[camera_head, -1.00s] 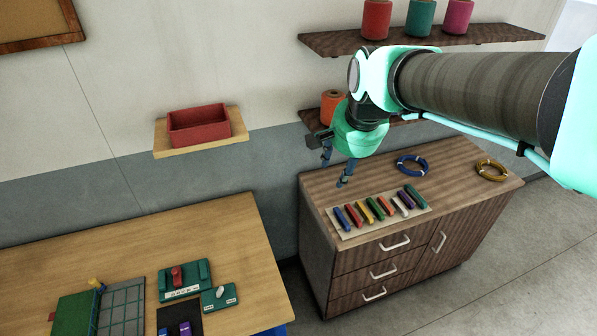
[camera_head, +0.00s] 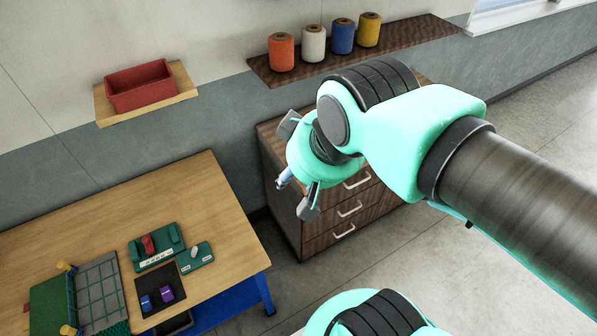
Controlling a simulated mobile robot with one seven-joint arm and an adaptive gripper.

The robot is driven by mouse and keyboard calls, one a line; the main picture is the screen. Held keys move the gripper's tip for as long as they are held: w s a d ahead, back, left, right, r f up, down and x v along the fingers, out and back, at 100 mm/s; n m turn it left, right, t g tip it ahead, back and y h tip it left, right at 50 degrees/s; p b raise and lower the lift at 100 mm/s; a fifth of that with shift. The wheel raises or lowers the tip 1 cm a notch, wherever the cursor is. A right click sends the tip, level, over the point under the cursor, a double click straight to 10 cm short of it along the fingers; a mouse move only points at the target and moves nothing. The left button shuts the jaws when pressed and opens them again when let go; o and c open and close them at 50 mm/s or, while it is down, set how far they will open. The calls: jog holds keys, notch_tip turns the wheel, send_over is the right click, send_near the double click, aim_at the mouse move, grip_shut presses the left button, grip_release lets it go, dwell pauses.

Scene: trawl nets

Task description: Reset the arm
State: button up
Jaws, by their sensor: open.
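My gripper (camera_head: 293,196) hangs from my teal and black arm in the middle of the head view, its fingers pointing down and to the left. Its fingers are apart and nothing shows between them. It appears in front of the wooden drawer cabinet (camera_head: 287,187) and to the right of the wooden table (camera_head: 215,211). My arm reaches in from the right edge and hides most of the cabinet top.
The table carries a green holder (camera_head: 157,247), a black mat (camera_head: 147,288) with two small blocks, and a grid board (camera_head: 98,290). A red bin (camera_head: 141,87) sits on a wall shelf. Several spools stand on a dark shelf (camera_head: 398,38). Floor (camera_head: 440,250) is clear at right.

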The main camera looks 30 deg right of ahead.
notch_tip(320, 180, down, 17)
jog(key=b, duration=1.7)
dwell(2.5)
